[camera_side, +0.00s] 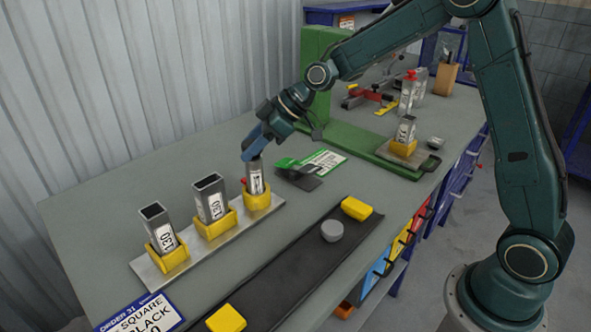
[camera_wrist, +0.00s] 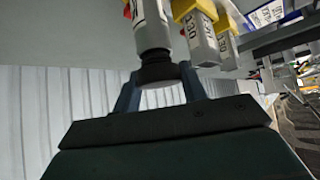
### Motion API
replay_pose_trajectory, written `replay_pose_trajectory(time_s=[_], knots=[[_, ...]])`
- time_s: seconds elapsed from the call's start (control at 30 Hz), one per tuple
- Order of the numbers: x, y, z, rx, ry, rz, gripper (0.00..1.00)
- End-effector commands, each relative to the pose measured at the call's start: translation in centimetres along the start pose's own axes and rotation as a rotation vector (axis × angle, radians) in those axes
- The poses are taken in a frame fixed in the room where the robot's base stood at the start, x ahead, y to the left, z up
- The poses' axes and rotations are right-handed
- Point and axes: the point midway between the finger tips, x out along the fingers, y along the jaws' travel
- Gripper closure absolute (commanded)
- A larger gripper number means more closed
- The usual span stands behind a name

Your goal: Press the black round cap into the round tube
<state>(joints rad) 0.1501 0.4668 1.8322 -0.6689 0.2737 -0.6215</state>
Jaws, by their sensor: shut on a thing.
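The round tube (camera_side: 256,182) is a pale metal cylinder with a white label, standing upright in the far yellow holder (camera_side: 258,203) of a metal plate. It also shows at the top of the wrist view (camera_wrist: 151,32). My gripper (camera_side: 255,152) is at the tube's top end, its blue fingers pointing down. In the wrist view the fingers are shut on the black round cap (camera_wrist: 160,73), which lies in line with the tube's end and appears to touch it. I cannot tell how deep the cap sits. In the side view my fingers hide the cap.
Two square tubes (camera_side: 209,200) (camera_side: 160,232) stand in yellow holders beside the round tube. A black strip (camera_side: 285,275) in front carries a grey round piece (camera_side: 332,231) and yellow blocks (camera_side: 356,208). A green press (camera_side: 320,80) stands behind; a green-and-white card (camera_side: 325,161) lies right.

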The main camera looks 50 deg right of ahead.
Motion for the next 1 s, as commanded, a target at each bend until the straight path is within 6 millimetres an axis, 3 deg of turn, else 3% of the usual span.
replay_pose_trajectory(time_s=[0.53, 1.0], knots=[[0.54, -0.01, 0.56, 0.0, -0.001, 0.0, 0.8], [-0.25, 0.03, -0.25, -0.001, 0.001, 0.001, 0.8]])
